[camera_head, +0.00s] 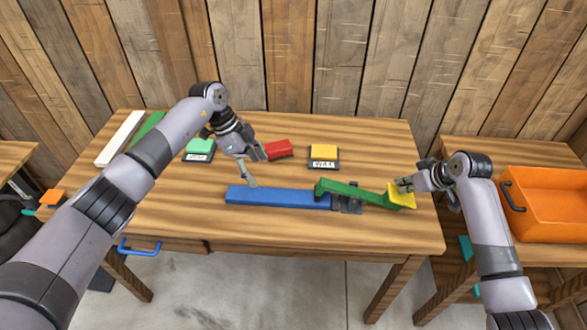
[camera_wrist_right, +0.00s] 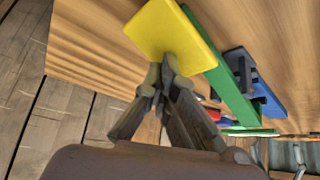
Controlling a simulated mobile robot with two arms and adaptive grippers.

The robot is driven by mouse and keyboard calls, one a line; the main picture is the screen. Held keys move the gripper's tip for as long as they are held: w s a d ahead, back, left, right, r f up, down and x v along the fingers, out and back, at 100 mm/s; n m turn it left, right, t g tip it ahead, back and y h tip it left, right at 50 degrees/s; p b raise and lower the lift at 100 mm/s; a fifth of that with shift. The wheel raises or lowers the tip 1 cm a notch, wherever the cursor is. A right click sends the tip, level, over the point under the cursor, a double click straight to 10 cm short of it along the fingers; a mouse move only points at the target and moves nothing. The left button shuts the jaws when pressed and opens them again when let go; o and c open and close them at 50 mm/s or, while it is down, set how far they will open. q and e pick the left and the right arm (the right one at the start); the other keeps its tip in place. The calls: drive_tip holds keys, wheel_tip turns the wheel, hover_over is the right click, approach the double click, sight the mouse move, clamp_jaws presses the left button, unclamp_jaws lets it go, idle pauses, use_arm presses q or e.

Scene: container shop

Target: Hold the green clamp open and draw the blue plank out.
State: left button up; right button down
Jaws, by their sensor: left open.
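The blue plank (camera_head: 275,197) lies flat along the table's front part. Its right end meets the dark base (camera_head: 347,204) of the green clamp (camera_head: 350,190), under the green lever. The lever ends at the right in a yellow pad (camera_head: 403,196). My right gripper (camera_head: 405,184) is at this pad. In the right wrist view its fingers (camera_wrist_right: 165,75) are closed together against the edge of the yellow pad (camera_wrist_right: 168,35). The blue plank (camera_wrist_right: 268,98) shows beyond the green lever (camera_wrist_right: 222,80). My left gripper (camera_head: 254,172) is open above the plank's left part, apparently not holding it.
A red block (camera_head: 278,149) lies behind the plank, close to my left gripper. A yellow-topped box (camera_head: 323,155) and a green-topped box (camera_head: 199,148) stand farther back. White (camera_head: 119,138) and green boards lie at the left. An orange bin (camera_head: 550,210) stands on the right table.

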sight(246, 193)
drive_tip(key=shift+s+a+f, duration=0.1)
drive_tip(key=shift+s+a, duration=0.05)
use_arm(q)
drive_tip(key=x, duration=0.6)
drive_tip(key=a+x, duration=0.1)
drive_tip(key=x, duration=0.3)
drive_tip(key=shift+f, duration=0.3)
drive_tip(key=shift+c, duration=0.5)
drive_tip(key=c, duration=1.2)
drive_tip(key=shift+r, duration=0.1)
drive_tip(key=shift+c, duration=0.5)
drive_tip(key=shift+r, duration=0.15)
drive_tip(key=shift+a, duration=0.1)
drive_tip(key=shift+a, duration=3.15)
